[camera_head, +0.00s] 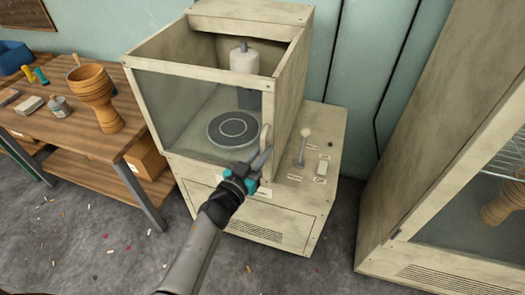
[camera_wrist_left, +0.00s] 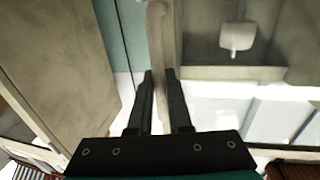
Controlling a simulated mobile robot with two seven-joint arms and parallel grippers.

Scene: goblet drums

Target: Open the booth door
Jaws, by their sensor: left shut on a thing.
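The booth (camera_head: 215,14) is a pale wooden cabinet with an open top. Its glazed front door (camera_head: 180,105) looks closed. A pale upright handle (camera_head: 265,134) stands at the door's right edge. My left gripper (camera_head: 262,160) reaches up from below and is shut on the lower part of this handle. In the left wrist view the handle (camera_wrist_left: 157,45) runs between the two dark fingers (camera_wrist_left: 159,82). Inside the booth are a round dark turntable (camera_head: 234,130) and a white cylinder (camera_head: 244,60). My right gripper is not in view.
Beside the booth, a side ledge carries a lever (camera_head: 303,145) and a small switch (camera_head: 321,167). A wooden workbench (camera_head: 75,140) with a goblet drum body (camera_head: 95,95) stands at left. A large cabinet (camera_head: 440,150) stands at right. Floor in front is clear apart from scattered chips.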

